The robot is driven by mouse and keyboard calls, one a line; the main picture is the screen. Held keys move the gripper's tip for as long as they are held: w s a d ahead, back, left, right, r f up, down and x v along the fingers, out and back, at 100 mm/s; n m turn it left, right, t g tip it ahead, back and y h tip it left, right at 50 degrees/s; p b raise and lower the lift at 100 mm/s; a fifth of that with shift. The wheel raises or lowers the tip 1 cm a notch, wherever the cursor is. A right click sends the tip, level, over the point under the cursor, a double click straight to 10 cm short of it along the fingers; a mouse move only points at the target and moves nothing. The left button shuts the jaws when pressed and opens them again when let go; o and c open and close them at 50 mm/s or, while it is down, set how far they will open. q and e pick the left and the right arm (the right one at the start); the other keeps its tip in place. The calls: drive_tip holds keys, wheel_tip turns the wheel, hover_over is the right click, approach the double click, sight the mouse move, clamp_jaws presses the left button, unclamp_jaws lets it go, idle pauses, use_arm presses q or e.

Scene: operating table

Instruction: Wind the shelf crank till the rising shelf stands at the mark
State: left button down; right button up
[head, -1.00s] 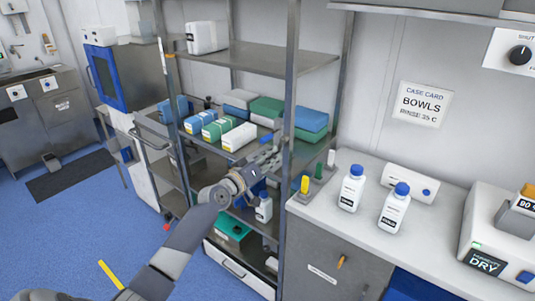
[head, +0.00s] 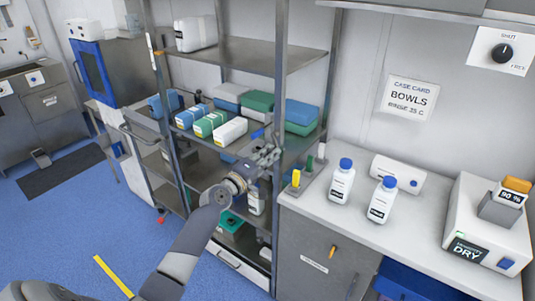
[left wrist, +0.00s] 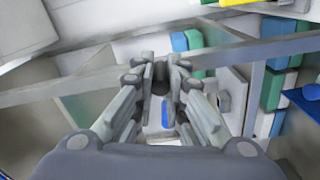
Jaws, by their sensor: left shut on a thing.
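My left gripper (head: 266,156) is at the shelf rack's front right post, its fingers shut around a small part that they mostly hide. I take this to be the shelf crank, but its shape cannot be made out. In the left wrist view the fingers (left wrist: 160,78) are close together. A small blue piece (head: 258,133) shows just above the fingers. A white strip with an orange end (head: 153,46) is on the left post and may be the mark. My right gripper is not in view.
Several boxes (head: 211,123) lie on the middle shelf. A counter (head: 395,228) to the right holds two white bottles (head: 341,183), a yellow-topped block (head: 296,178) close to the gripper, and a DRY machine (head: 490,220).

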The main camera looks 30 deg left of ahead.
use_arm(q)
drive_tip(key=shift+d+f, duration=0.15)
drive_tip(key=shift+f, duration=0.05)
drive_tip(key=c, duration=1.6)
unclamp_jaws()
drive_tip(key=shift+c, duration=0.2)
drive_tip(key=shift+o, duration=0.3)
drive_tip(key=shift+r, duration=0.1)
drive_tip(key=s+a, duration=0.1)
drive_tip(key=s, duration=1.1)
